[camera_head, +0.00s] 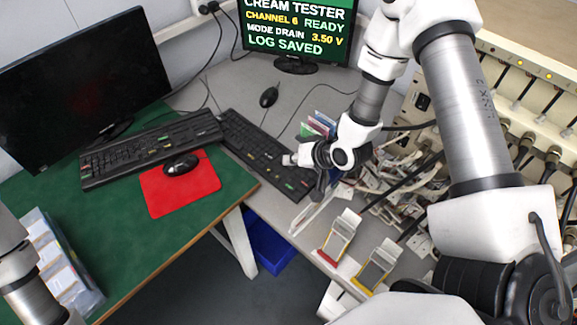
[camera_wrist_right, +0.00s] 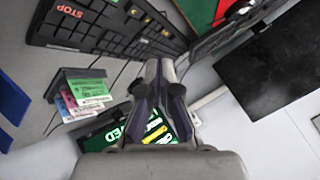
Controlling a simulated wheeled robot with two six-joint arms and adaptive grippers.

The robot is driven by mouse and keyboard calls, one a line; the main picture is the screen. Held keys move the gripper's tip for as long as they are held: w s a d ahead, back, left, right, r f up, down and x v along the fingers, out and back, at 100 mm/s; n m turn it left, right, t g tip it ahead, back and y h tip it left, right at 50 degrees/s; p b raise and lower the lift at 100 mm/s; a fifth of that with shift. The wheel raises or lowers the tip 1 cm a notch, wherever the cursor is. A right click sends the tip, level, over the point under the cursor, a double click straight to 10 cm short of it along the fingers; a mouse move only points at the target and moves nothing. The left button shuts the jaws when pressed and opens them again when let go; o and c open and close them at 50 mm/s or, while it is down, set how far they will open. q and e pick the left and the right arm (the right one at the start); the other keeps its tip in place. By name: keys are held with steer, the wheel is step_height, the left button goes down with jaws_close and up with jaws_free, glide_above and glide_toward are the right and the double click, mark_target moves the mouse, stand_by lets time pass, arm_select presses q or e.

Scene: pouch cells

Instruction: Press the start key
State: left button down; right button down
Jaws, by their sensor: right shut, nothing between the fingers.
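A black keyboard (camera_head: 262,152) lies on the grey bench; a dark keyboard (camera_head: 150,148) lies on the green-topped table to its left. In the right wrist view, a keyboard (camera_wrist_right: 108,30) shows at the top left, with a red-lettered STOP key (camera_wrist_right: 63,47) and a green-marked key (camera_wrist_right: 71,11). No START lettering is legible. My right gripper (camera_head: 318,194) is beside the near right end of the bench keyboard. It also shows in the wrist view (camera_wrist_right: 166,68), fingers together and empty. Contact with the keyboard cannot be told. My left gripper is out of view.
The tester screen (camera_head: 296,28) reads CHANNEL 6 READY, MODE DRAIN 3.50 V, LOG SAVED. Coloured cards (camera_head: 320,124) stand behind my right gripper. Cables (camera_head: 400,172) crowd its right. Two cell holders, red-based (camera_head: 339,236) and yellow-based (camera_head: 377,264), stand at the bench's front edge.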

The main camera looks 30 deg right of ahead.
mark_target(291, 187)
steer(key=f+b, duration=0.3)
steer(key=f, duration=0.1)
steer(key=f+b, duration=0.4)
steer(key=shift+s+a+f, duration=0.15)
steer(key=shift+s, duration=0.05)
stand_by(0.3)
steer(key=shift+f, duration=0.1)
stand_by(1.2)
steer(key=shift+f+b, duration=0.35)
steer(key=shift+f+b, duration=0.3)
steer(key=shift+f, duration=0.05)
stand_by(0.5)
steer(key=shift+r+p, duration=0.65)
steer(key=shift+r, duration=0.2)
